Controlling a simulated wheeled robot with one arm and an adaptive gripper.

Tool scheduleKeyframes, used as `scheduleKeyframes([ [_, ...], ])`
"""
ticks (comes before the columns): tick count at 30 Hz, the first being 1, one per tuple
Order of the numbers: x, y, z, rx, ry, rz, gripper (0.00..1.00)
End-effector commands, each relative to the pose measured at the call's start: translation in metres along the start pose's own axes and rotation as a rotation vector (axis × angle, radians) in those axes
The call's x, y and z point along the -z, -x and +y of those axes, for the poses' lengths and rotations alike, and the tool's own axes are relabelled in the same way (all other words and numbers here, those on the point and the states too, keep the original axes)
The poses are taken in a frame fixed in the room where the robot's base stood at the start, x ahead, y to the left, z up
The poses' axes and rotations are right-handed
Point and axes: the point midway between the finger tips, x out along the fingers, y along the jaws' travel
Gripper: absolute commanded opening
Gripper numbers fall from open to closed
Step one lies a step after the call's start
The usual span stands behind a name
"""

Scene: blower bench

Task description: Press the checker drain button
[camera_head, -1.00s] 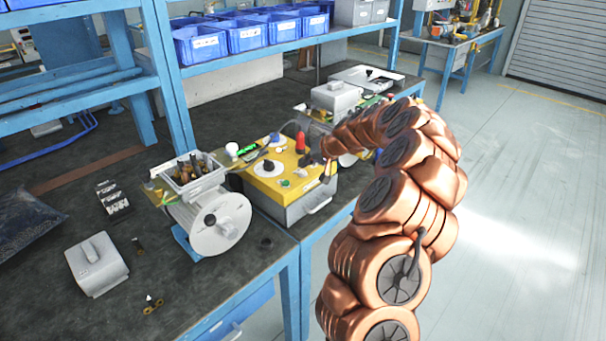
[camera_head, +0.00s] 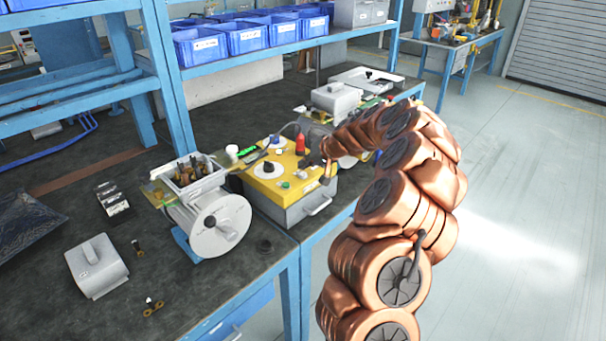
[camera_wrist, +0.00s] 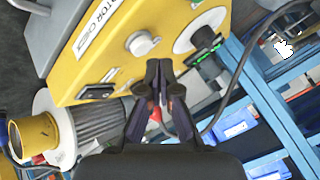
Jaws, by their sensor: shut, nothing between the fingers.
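The checker (camera_head: 290,209) is a grey box with a yellow top panel, standing near the bench's front edge in the head view. Its yellow panel (camera_wrist: 103,61) fills the upper left of the wrist view. The panel bears a silver round button (camera_wrist: 140,43), a white dial with a black knob (camera_wrist: 200,40) and a black switch (camera_wrist: 98,91). I cannot tell which control is the drain button. My gripper (camera_wrist: 159,66) is shut and empty, its tips over the panel just below the silver button. Contact is unclear. In the head view my gripper (camera_head: 309,161) is small, above the panel's right part.
A white spool (camera_head: 217,225) stands left of the checker, and a red bottle-like item (camera_head: 300,143) behind my gripper. A grey box (camera_head: 336,98) stands farther back. Blue bins (camera_head: 246,36) line the shelf above. A dark cable (camera_wrist: 236,84) curves right of my fingers.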

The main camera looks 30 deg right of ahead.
Motion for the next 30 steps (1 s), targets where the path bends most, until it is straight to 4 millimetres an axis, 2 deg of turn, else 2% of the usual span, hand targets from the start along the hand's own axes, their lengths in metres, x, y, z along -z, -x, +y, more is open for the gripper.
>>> scheduleKeyframes([
  [30, -0.0045, -0.006, 0.0042, 0.0, 0.0, 0.0, 0.0],
])
